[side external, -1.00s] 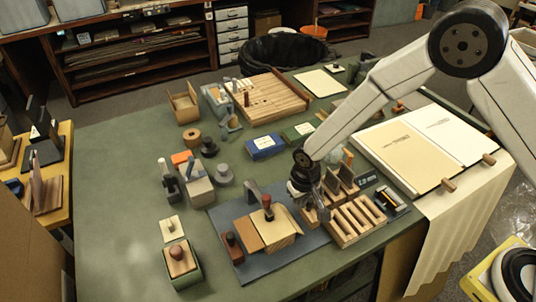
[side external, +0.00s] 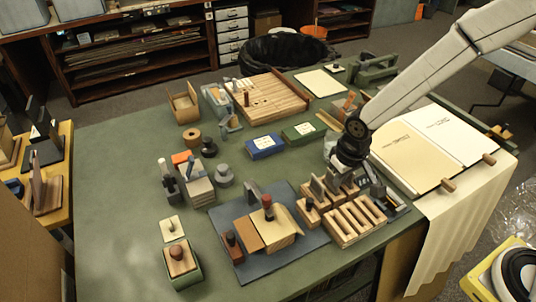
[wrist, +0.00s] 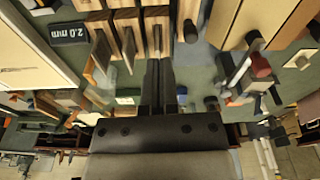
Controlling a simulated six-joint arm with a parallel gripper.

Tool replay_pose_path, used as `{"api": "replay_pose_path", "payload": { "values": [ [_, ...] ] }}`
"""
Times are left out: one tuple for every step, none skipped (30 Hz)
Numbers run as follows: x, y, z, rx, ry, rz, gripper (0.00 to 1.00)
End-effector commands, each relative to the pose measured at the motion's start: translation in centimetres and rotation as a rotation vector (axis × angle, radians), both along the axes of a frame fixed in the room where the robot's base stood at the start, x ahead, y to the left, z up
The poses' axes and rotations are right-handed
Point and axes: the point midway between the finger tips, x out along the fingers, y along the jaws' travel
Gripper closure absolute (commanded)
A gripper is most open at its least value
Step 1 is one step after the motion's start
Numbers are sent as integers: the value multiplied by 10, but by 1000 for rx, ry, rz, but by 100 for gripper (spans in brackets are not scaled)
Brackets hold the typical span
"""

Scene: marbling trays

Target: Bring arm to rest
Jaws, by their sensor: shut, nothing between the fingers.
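My gripper (wrist: 158,68) shows in the wrist view with its two dark fingers together and nothing between them. In the side view my arm's dark wrist end (side external: 354,143) is above the right part of the green table (side external: 125,185), behind the slotted wooden rack (side external: 343,236). The fingertips are hard to make out there. In the wrist view wooden bars stand beyond the fingers, beside a dark "2.0 mm" label (wrist: 69,32).
A grey mat (side external: 262,269) in front carries a wooden block and a red-knobbed tool (side external: 267,205). Large pale sheets (side external: 412,152) lie to the right. Blue (side external: 265,146) and green (side external: 304,132) boxes lie behind. The table's left part is clear.

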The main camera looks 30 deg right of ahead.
Motion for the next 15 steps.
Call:
{"api": "replay_pose_path", "payload": {
  "values": [
    [-6,-11,10,3,-11,-12,100],
    [-10,-16,15,4,-16,-15,100],
    [-15,-23,20,6,-22,-21,100],
    [-19,-28,25,7,-27,-24,100],
    [-23,-33,29,8,-32,-27,100],
    [-29,-40,34,9,-39,-33,100],
    [-34,-44,37,10,-43,-36,100],
    [-38,-49,41,11,-49,-40,100],
    [-44,-55,45,11,-56,-44,100],
    [-49,-60,48,11,-62,-48,100],
    [-54,-64,51,12,-65,-51,100],
    [-61,-69,55,12,-73,-56,100],
    [-66,-73,57,12,-77,-60,100],
    [-71,-76,59,11,-81,-64,100],
    [-76,-80,62,11,-87,-67,100]
  ]
}}
